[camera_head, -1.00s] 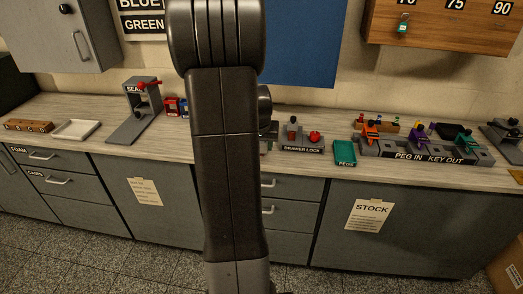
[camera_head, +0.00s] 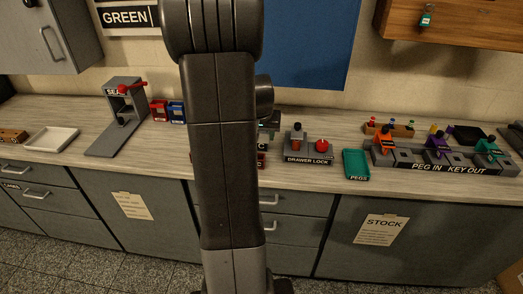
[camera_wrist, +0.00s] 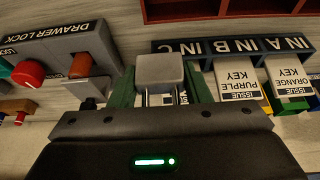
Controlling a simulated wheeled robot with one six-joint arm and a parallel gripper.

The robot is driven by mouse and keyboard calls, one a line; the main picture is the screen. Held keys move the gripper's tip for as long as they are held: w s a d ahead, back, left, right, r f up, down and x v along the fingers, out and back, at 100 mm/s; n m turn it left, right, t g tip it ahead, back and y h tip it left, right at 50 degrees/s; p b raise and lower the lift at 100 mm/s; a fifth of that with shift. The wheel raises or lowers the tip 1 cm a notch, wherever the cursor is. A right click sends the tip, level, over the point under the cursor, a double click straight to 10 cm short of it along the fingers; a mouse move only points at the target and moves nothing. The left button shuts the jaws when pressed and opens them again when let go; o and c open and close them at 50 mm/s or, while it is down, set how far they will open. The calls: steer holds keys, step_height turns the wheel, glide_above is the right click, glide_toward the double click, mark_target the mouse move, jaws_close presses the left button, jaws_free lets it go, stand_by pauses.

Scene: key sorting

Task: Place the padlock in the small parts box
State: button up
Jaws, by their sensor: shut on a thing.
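In the wrist view a grey block-shaped padlock (camera_wrist: 160,70) with shiny metal shackle legs sits between the green fingers of my gripper (camera_wrist: 160,92). My gripper is shut on it and holds it near the counter fixtures. In the head view my arm hides the gripper and the padlock. No box in either view is labelled as the small parts box, so I cannot tell which one it is.
The drawer lock fixture (camera_head: 308,158) stands just right of my arm, with a teal pegs tray (camera_head: 355,164) beside it. The key-out peg fixture (camera_head: 440,162) is farther right. A white tray (camera_head: 52,140) lies at the left. A reddish-brown compartment (camera_wrist: 222,9) edges the wrist view.

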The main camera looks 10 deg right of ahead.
steer(key=shift+f, duration=3.3)
steer(key=shift+f+b, duration=0.15)
steer(key=shift+b, duration=0.2)
steer(key=shift+f, duration=0.15)
steer(key=o, duration=1.2)
steer(key=shift+r, duration=0.2)
